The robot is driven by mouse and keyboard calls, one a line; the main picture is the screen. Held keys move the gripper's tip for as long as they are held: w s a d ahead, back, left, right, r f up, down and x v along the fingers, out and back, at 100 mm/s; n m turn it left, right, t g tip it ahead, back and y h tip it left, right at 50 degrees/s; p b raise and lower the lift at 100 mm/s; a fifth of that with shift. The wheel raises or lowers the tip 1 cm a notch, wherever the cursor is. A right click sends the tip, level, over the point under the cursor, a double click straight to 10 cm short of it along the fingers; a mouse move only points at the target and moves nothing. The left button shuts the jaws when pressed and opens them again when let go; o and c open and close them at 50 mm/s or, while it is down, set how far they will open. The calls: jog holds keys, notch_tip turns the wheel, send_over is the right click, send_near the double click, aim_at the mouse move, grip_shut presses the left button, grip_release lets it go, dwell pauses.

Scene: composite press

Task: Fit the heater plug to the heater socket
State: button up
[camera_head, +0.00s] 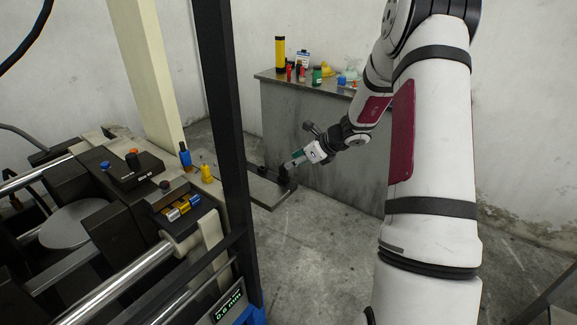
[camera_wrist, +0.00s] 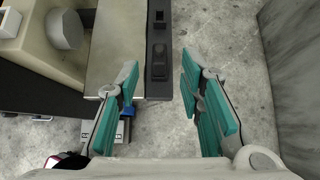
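My gripper (camera_head: 289,163) is open above the right end of a low grey bench or plate; its teal fingers also show in the wrist view (camera_wrist: 159,74). A small raised black piece (camera_wrist: 158,62), which looks like the heater plug, stands on a black strip between and just beyond the fingertips. No finger visibly touches it. In the head view a dark upright piece (camera_head: 283,174) sits right below the gripper. A dark square recess (camera_wrist: 158,19), possibly the heater socket, lies farther along the same strip. I cannot be sure which piece is which.
The press (camera_head: 110,210) fills the left, with a black post (camera_head: 230,120) in front. A grey cabinet (camera_head: 320,140) stands behind my gripper, holding a yellow-black cylinder (camera_head: 280,53) and several small items. Concrete floor (camera_head: 310,240) is clear on the right.

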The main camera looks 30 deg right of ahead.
jog(key=v, duration=0.6)
jog(key=shift+s+r, duration=0.25)
jog(key=shift+s, duration=0.05)
